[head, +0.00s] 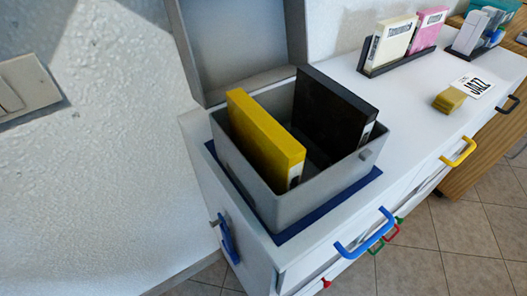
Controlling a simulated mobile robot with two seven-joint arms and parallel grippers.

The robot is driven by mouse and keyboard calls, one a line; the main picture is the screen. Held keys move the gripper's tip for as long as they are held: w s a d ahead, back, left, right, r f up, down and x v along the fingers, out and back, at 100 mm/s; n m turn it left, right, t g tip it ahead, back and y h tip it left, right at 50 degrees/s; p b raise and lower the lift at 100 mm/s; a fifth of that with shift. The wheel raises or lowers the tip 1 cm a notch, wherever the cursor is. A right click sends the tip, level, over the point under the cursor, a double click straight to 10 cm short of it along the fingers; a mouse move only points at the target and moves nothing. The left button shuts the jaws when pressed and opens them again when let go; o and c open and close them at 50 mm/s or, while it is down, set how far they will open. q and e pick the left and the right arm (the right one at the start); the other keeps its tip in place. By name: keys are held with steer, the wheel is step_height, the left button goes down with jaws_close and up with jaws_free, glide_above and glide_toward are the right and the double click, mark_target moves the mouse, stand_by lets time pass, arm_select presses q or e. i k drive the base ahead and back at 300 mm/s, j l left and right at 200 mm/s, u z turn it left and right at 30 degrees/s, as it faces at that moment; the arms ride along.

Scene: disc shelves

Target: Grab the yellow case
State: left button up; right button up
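The yellow case (262,138) stands upright, a little tilted, in the left part of an open grey box (283,214). Its top rises above the box rim, and its lower part is hidden inside. A black case (334,112) stands in the same box to the right of it, with a gap between them. Neither of my grippers shows in the head view.
The box's grey lid (243,45) stands open at the back. The box sits on a blue mat (318,214) on a white cabinet. A holder (411,57) with white and pink cases and a yellow block (449,101) by a JAZZ card (473,86) are farther right. Blue (366,238) and yellow (459,154) handles stick out in front.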

mark_target(278, 158)
steer(key=l+u, duration=0.1)
steer(key=l, duration=0.4)
steer(key=k+l+u, duration=0.1)
steer(key=l, duration=0.35)
steer(key=k+l+u, duration=0.15)
steer(key=l, duration=0.35)
steer(key=k+l+u, duration=0.1)
steer(key=l, duration=0.35)
steer(key=k+l+u, duration=0.1)
steer(key=l, duration=0.35)
